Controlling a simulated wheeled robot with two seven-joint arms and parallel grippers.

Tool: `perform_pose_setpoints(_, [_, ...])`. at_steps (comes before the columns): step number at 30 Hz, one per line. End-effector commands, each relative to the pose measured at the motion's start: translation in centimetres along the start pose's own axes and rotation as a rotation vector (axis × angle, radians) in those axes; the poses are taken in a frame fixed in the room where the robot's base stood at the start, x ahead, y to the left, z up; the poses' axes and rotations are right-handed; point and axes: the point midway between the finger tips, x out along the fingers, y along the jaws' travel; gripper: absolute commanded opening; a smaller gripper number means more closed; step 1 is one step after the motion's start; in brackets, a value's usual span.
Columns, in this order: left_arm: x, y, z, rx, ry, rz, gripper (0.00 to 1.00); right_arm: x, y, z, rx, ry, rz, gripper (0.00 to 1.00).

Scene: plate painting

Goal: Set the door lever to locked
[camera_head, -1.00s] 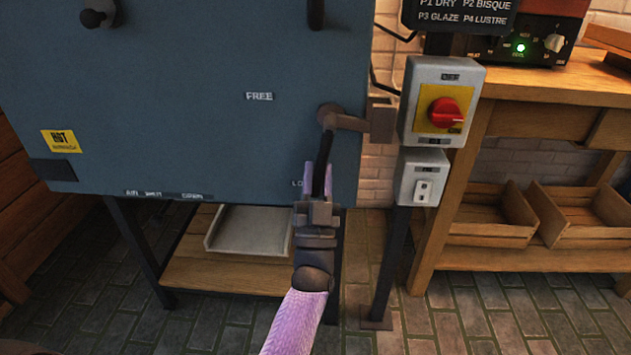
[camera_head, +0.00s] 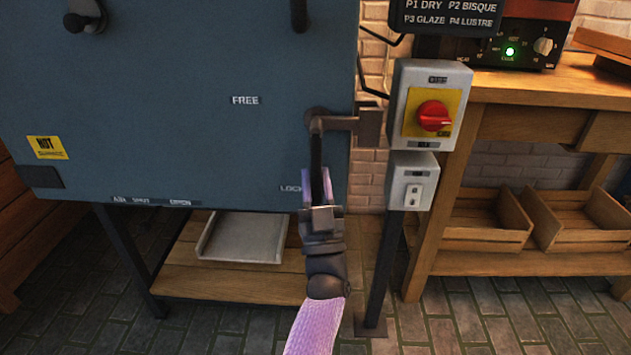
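The door lever (camera_head: 316,150) is a dark handle on the right side of the blue-grey kiln door (camera_head: 180,110). It hangs almost straight down from its round pivot, with a short arm reaching right to a bracket. The FREE label (camera_head: 245,100) is up and left of the pivot. The LOCK label (camera_head: 290,188) is just left of the lever's lower end, partly covered by the gripper. My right gripper is not in view.
A grey switch box with a red knob (camera_head: 434,116) and a smaller box (camera_head: 412,182) stand on a post close to the right of the lever. A wooden bench (camera_head: 490,92) with crates is farther right. A shelf (camera_head: 190,272) with a tray is below the kiln.

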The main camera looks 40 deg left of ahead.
Motion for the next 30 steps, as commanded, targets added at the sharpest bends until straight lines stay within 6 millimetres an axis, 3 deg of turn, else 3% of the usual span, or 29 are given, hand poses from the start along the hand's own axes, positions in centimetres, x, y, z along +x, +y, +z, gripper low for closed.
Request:
perform_pose_setpoints(1, [0.0,0.1,0.0,-0.003,0.000,0.001,0.40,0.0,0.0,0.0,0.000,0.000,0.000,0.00])
perform_pose_setpoints(4, [0.0,0.1,0.0,-0.002,0.000,0.001,0.61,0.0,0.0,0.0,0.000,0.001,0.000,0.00])
perform_pose_setpoints(5, [0.0,0.1,0.0,-0.001,0.000,0.001,0.64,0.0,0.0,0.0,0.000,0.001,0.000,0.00])
perform_pose_setpoints(14, [-0.5,0.1,0.0,0.000,-0.001,0.002,0.64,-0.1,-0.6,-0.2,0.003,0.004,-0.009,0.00])
perform_pose_setpoints(24, [-8.3,0.1,0.1,-0.001,-0.004,0.003,0.64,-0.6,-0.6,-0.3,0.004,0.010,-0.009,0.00])
perform_pose_setpoints(30, [-10.0,0.1,0.0,-0.001,0.000,0.002,0.64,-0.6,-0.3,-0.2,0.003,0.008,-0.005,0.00])
